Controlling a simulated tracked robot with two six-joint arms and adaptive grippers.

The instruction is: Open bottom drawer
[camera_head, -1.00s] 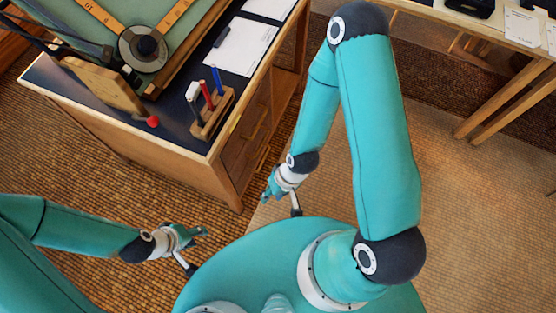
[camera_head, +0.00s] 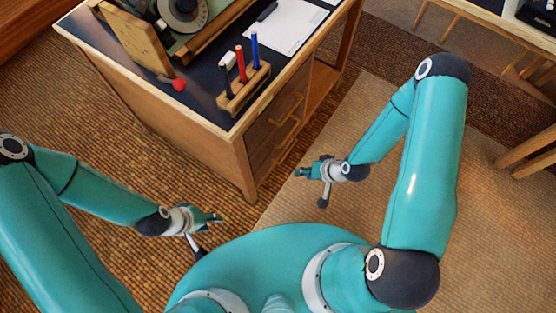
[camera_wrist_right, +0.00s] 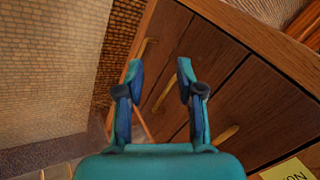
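The wooden desk (camera_head: 215,160) has a stack of drawers on its right side, each with a brass-coloured handle; all look shut. In the right wrist view the bottom drawer's handle (camera_wrist_right: 145,47) is the one nearest the floor, with the middle handle (camera_wrist_right: 165,92) and the upper handle (camera_wrist_right: 228,134) further right. My right gripper (camera_head: 300,171) is open and empty in front of the drawers, apart from them; its two fingers (camera_wrist_right: 160,72) show spread in the wrist view. My left gripper (camera_head: 219,218) hangs over the floor in front of the desk, touching nothing; its opening is too small to tell.
A pen holder (camera_head: 245,90) with pens, a red ball (camera_head: 179,84) and white paper (camera_head: 285,25) are on the desk top. A yellow label (camera_wrist_right: 288,170) shows at the wrist view's lower right. The carpet (camera_head: 340,215) right of the desk is free. Another table's leg (camera_head: 525,150) is at right.

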